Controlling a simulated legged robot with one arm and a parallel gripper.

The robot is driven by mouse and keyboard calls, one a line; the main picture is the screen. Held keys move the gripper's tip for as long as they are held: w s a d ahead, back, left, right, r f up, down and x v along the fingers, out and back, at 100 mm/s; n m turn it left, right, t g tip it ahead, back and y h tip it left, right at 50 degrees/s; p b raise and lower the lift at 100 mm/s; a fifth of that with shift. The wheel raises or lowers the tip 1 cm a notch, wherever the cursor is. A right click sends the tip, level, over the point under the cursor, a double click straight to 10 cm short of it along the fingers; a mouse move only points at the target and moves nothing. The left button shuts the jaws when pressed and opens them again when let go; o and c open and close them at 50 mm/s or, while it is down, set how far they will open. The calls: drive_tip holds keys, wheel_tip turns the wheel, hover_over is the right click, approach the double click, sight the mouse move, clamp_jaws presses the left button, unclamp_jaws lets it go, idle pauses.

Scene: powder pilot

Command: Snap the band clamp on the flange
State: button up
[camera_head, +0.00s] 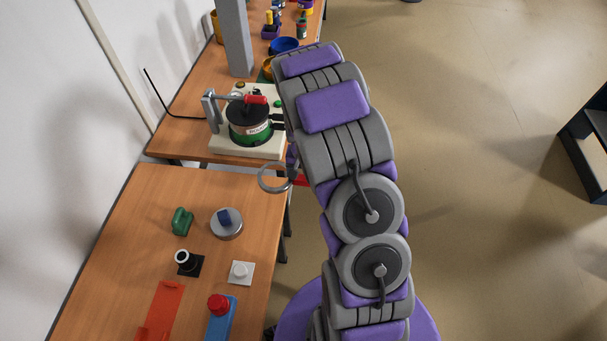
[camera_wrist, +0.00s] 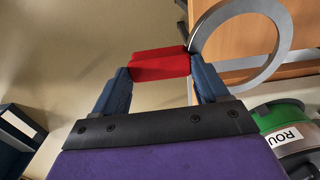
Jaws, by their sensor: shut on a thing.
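My gripper (camera_wrist: 160,72) is shut on the red handle (camera_wrist: 160,65) of the band clamp, with one blue-grey finger on each side. The clamp's grey metal ring (camera_wrist: 286,45) sticks out from the handle to the right in the wrist view. In the head view the ring (camera_head: 261,178) is over the gap between the two tables, and my arm hides most of the gripper. A black tube with a pale rim (camera_head: 184,257) stands on a black square base on the near table; I cannot tell whether it is the flange.
The near table (camera_head: 130,225) also holds a green piece (camera_head: 181,221), a grey disc with a blue block (camera_head: 226,226), a white square piece (camera_head: 241,272) and a red-knobbed blue box (camera_head: 220,318). A labelled round pot (camera_head: 250,124) stands on the far table.

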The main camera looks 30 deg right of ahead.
drive_tip(key=shift+d+r+p, duration=0.1)
drive_tip(key=shift+r+p, duration=0.45)
drive_tip(key=shift+r, duration=1)
